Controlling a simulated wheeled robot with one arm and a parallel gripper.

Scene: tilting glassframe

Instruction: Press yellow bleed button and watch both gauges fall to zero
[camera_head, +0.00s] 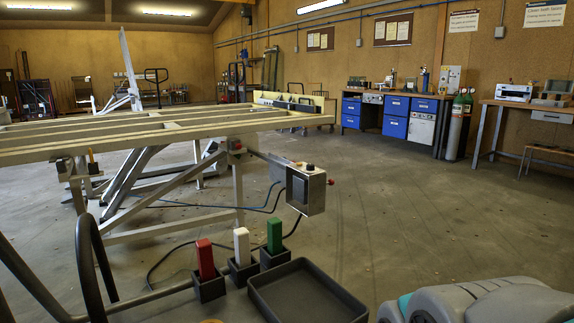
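A pale tilting frame (150,135) stands on angled legs at left and centre, its slatted top near level. A small metal control box (305,190) hangs at its right end. The box has a dark knob on top, a red knob on its right side and a dark panel on its face. A small yellow part (92,158) sits under the frame's near edge at left; I cannot tell whether it is the bleed button. No gauge can be made out clearly. My gripper is not in view; a grey and teal part at bottom right seems to be my arm.
Red (205,260), white (242,246) and green (274,236) upright pieces stand in dark holders beside an empty black tray (345,303). A dark curved handle (88,265) rises at left. Cables trail below the frame. Blue-drawered benches (395,118) stand behind open floor at right.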

